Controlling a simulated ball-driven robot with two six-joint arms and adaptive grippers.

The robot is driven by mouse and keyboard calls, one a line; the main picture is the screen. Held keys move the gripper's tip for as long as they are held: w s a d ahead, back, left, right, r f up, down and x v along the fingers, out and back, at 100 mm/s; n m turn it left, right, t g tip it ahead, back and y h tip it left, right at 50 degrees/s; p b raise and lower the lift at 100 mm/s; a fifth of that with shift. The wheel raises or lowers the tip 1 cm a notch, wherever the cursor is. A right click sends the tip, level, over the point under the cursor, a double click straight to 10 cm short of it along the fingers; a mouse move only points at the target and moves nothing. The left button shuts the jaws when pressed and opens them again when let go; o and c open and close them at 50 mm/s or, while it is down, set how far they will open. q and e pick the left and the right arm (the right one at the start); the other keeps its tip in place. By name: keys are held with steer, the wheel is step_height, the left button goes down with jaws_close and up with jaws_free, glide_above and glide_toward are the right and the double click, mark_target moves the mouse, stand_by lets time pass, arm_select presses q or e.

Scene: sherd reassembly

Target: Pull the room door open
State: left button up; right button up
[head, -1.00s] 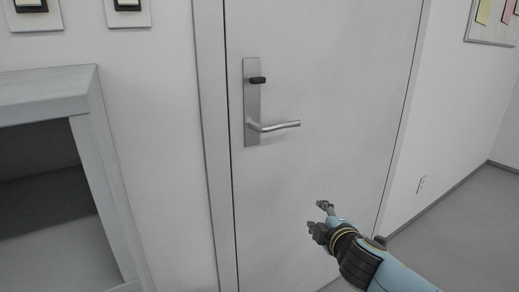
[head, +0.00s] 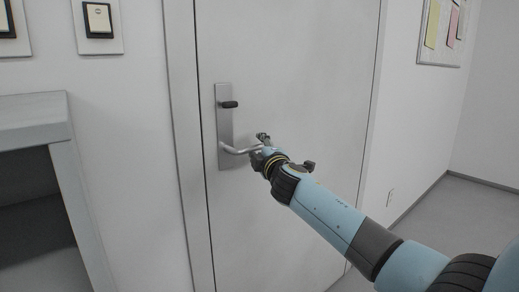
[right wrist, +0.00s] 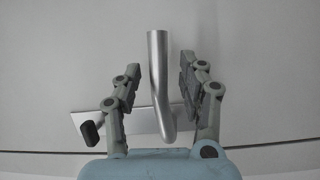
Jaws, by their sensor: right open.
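The room door (head: 300,65) is white and stands shut in its frame. Its metal plate (head: 224,130) carries a dark thumb-turn (head: 229,104) above a silver lever handle (head: 233,151). My right gripper (head: 260,145) is at the free end of the lever in the head view and hides that end. In the right wrist view, the lever handle (right wrist: 158,75) lies between the two open fingers of my right gripper (right wrist: 160,75), with gaps on both sides. The plate (right wrist: 85,123) and thumb-turn (right wrist: 88,132) show behind the left finger. My left gripper is not in view.
A grey shelf or table unit (head: 38,119) stands left of the door. A board with notes (head: 441,30) hangs on the right wall. Bare floor (head: 445,220) shows at the right.

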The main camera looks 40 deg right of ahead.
steer(key=shift+w+d, duration=0.1)
steer(key=shift+w, duration=0.15)
jaws_close()
stand_by(0.4)
